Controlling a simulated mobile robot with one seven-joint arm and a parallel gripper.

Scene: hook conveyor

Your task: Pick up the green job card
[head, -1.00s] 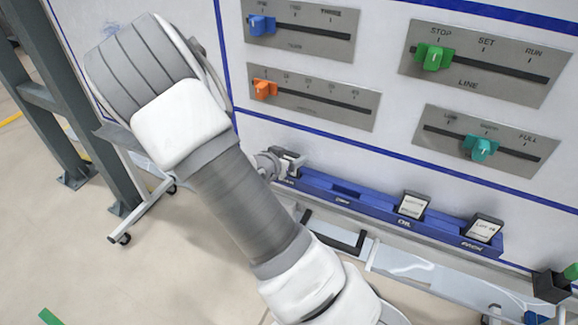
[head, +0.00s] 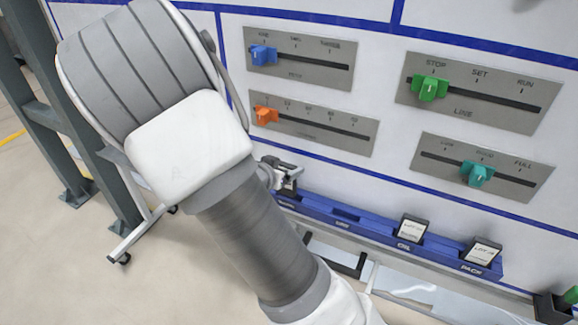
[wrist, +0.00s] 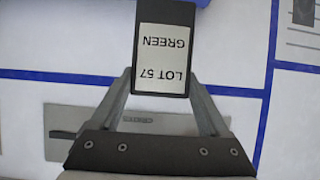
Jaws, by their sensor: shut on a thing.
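The green job card (wrist: 163,45) is a dark card with a white label reading "LOT 57 GREEN". It appears upside down in the wrist view. My gripper (wrist: 161,82) is shut on it, with a finger along each side of the card's lower end. In the head view my gripper (head: 283,171) is just above the left end of the blue rack (head: 375,232), partly hidden behind my arm. The card's lettering cannot be read in the head view.
Two other labelled cards stand in the rack, one at "OIL" (head: 411,230) and one at "PACK" (head: 483,253). The wall above carries slider panels with blue (head: 263,54), orange (head: 265,115), green (head: 430,88) and teal (head: 477,175) knobs. A grey post frame stands at left.

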